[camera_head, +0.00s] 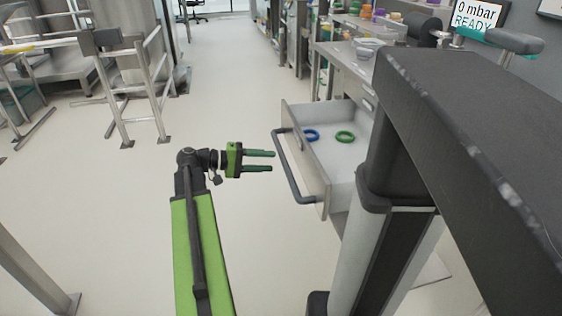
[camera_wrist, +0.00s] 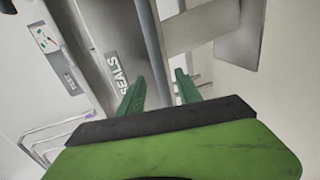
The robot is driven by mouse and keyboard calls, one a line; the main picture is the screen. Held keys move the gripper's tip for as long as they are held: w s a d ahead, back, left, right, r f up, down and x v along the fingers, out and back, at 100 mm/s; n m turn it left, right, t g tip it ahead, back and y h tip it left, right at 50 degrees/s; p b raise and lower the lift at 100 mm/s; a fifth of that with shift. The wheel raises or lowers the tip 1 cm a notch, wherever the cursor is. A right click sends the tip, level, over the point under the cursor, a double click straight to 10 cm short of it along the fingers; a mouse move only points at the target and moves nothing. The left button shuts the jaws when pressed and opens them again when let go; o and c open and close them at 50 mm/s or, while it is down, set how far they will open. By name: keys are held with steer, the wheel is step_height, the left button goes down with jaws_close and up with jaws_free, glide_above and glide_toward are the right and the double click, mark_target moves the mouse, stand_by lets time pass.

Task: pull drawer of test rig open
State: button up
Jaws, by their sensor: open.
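The drawer (camera_head: 316,185) of the test rig stands out from the bench, open at the top. Its grey bar handle (camera_head: 291,175) runs along its front. A blue ring (camera_head: 311,135) and a green ring (camera_head: 345,137) lie inside. My gripper (camera_head: 272,161) is open and empty just left of the handle, fingers pointing at it; a small gap shows in the head view. In the wrist view the handle (camera_wrist: 151,45) runs between the two green fingers (camera_wrist: 158,90); its depth is unclear. The drawer front there bears a "SEALS" label (camera_wrist: 118,73).
The test rig bench (camera_head: 345,62) holds bowls and jars, with a screen reading "0 mbar READY" (camera_head: 478,18). A metal frame stand (camera_head: 130,90) is at the left. The pale floor (camera_head: 225,90) between is clear. My own dark body parts cover the right.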

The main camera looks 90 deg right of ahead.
steer(key=p+v, duration=0.1)
steer(key=v, duration=1)
steer(key=shift+p, duration=0.35)
